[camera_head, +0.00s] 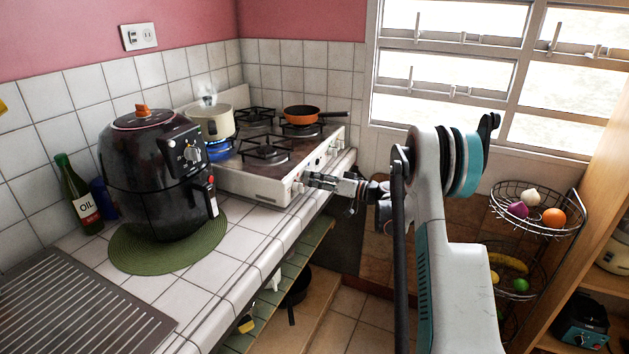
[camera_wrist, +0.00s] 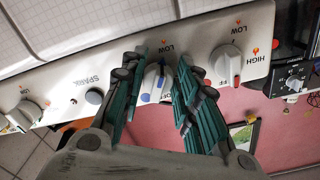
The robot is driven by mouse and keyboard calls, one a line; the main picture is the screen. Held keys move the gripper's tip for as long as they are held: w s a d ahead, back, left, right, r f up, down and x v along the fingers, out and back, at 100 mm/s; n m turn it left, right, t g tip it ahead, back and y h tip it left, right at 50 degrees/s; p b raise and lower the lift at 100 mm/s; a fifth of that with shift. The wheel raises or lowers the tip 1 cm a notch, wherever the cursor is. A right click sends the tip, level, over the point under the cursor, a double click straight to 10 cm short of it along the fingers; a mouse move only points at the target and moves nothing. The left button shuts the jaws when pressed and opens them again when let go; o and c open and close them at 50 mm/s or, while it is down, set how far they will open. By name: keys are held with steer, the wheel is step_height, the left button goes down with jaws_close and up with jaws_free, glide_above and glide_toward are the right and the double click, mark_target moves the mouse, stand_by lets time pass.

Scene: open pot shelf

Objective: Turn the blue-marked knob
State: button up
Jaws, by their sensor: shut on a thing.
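The blue-marked knob (camera_wrist: 153,82) is white with blue marks and sits on the stove's pale front panel, below a "LOW" label in the wrist view. My gripper (camera_wrist: 163,68) has its two teal-and-black fingers on either side of this knob, shut on it. In the head view my gripper (camera_head: 308,181) reaches the stove front (camera_head: 265,188) from the right, and its fingers hide the knob. A red-marked knob (camera_wrist: 226,66) stands to the right of the held one, with "LOW" and "HIGH" labels around it.
A spark button (camera_wrist: 94,97) and another knob (camera_wrist: 27,114) are on the panel to the left. A steaming pot (camera_head: 210,122) stands over a blue flame. An orange pan (camera_head: 300,114) is at the back. A black air fryer (camera_head: 150,180) stands on the counter.

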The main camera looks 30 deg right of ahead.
steer(key=o, duration=1)
steer(key=shift+c, duration=0.2)
steer(key=shift+d, duration=0.1)
steer(key=v, duration=1.1)
steer(key=shift+s+d, duration=0.25)
steer(key=shift+s, duration=0.1)
